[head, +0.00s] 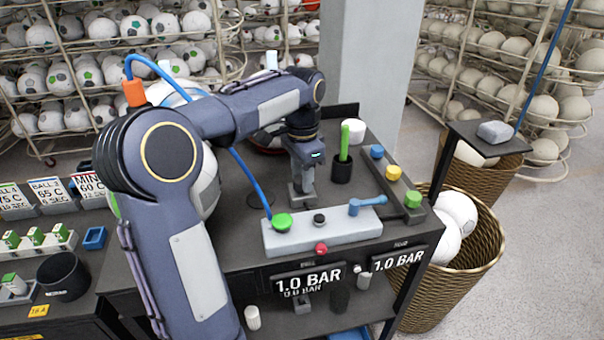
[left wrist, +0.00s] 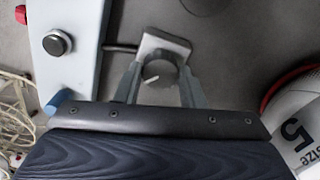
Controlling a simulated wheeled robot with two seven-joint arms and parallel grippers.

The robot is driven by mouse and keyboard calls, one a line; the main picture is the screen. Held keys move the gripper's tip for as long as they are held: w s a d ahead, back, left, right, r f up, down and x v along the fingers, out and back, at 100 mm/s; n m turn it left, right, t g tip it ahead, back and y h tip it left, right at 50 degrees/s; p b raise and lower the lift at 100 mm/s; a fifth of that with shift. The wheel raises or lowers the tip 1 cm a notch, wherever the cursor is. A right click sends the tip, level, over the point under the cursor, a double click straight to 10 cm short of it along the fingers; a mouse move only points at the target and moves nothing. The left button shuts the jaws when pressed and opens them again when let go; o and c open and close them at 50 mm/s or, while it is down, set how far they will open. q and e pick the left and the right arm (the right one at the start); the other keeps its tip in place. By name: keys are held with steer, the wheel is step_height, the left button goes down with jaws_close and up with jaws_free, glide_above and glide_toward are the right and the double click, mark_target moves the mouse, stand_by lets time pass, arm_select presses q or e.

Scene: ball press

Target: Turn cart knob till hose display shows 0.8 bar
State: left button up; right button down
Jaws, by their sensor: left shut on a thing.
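My left gripper (head: 302,192) reaches down onto the cart top (head: 232,232), behind the pale control block. In the left wrist view its two fingers (left wrist: 160,88) are shut on the sides of a round grey knob (left wrist: 160,70). The knob has a white pointer mark and sits on a pale square plate (left wrist: 162,42). In the head view the gripper mostly hides the knob. The right front display (head: 398,258), with a small label that seems to read hose, shows 1.0 BAR. The left front display (head: 308,278) also shows 1.0 BAR, above a smaller, unclear line. My right gripper is out of view.
The control block (head: 330,232) carries a green cap (head: 282,222), a black button (head: 319,218), a red knob (head: 321,250) and a blue lever (head: 366,205). A black cup (head: 343,168) with a green stick stands behind.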

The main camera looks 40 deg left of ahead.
arm_select(q)
steer(key=n+p, duration=0.1)
steer(key=n, duration=0.1)
steer(key=shift+r+n, duration=0.15)
steer(key=shift+n, duration=0.15)
steer(key=n+p, duration=0.1)
steer(key=n, duration=0.1)
steer(key=shift+n, duration=0.4)
steer(key=n+p, duration=0.2)
steer(key=n, duration=0.4)
steer(key=o, duration=1)
step_height(320, 180, up, 8)
steer(key=shift+f, duration=0.2)
